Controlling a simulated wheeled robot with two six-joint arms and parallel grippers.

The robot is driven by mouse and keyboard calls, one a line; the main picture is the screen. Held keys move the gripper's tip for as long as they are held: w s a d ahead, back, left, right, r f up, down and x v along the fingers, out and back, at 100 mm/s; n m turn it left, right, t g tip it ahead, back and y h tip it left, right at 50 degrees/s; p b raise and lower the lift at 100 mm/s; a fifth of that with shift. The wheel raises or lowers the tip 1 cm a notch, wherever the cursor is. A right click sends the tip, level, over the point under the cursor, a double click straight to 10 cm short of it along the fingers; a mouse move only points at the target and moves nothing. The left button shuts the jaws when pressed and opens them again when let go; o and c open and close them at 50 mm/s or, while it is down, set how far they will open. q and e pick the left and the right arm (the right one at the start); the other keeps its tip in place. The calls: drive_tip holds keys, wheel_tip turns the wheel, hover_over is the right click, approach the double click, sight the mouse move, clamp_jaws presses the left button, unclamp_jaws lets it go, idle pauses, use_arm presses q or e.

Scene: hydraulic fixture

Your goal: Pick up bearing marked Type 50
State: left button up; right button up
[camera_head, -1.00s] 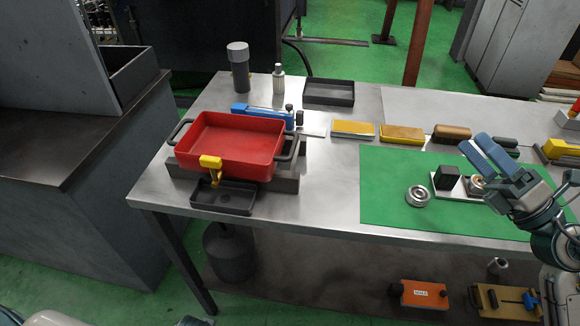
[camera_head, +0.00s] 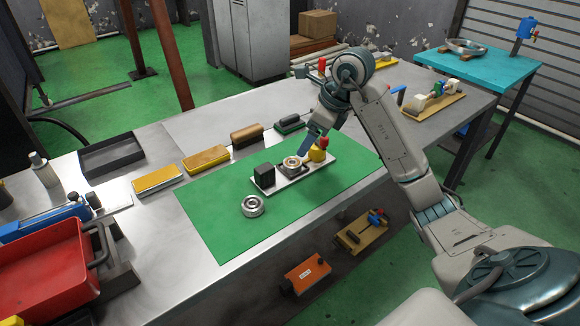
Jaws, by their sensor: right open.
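One silver ring-shaped bearing (camera_head: 252,206) lies flat on the green mat (camera_head: 225,180). A second round metal part, which looks like a bearing (camera_head: 291,164), sits on a white plate (camera_head: 278,185) between a black block (camera_head: 264,176) and a yellow piece with a red top (camera_head: 319,149). No type marking is readable on either. My right gripper (camera_head: 307,148) is open, with its blue fingers pointing down just beside and above the bearing on the plate. I cannot tell whether it touches anything. My left gripper is out of view.
Yellow blocks (camera_head: 206,158) and brush-like tools (camera_head: 247,134) line the mat's back edge. A black tray (camera_head: 111,155) and a red bin (camera_head: 45,268) stand to the left. A teal table (camera_head: 485,66) is at the back right. The mat's left part is free.

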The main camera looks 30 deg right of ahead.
sight(293, 163)
drive_tip(key=b+x, duration=0.1)
drive_tip(key=x, duration=0.3)
drive_tip(key=shift+f, duration=0.1)
drive_tip(key=x, duration=0.2)
drive_tip(key=b+x, duration=0.1)
drive_tip(key=x, duration=0.1)
drive_tip(key=shift+w+d, duration=0.1)
drive_tip(key=shift+w, duration=0.15)
drive_tip(key=shift+w+f, duration=0.1)
drive_tip(key=shift+f, duration=0.1)
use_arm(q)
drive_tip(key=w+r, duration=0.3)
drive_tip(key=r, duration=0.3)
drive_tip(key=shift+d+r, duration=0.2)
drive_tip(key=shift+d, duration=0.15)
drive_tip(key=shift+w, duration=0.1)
use_arm(e)
drive_tip(key=shift+f, duration=0.1)
drive_tip(key=shift+f, duration=0.1)
drive_tip(key=c, duration=1.1)
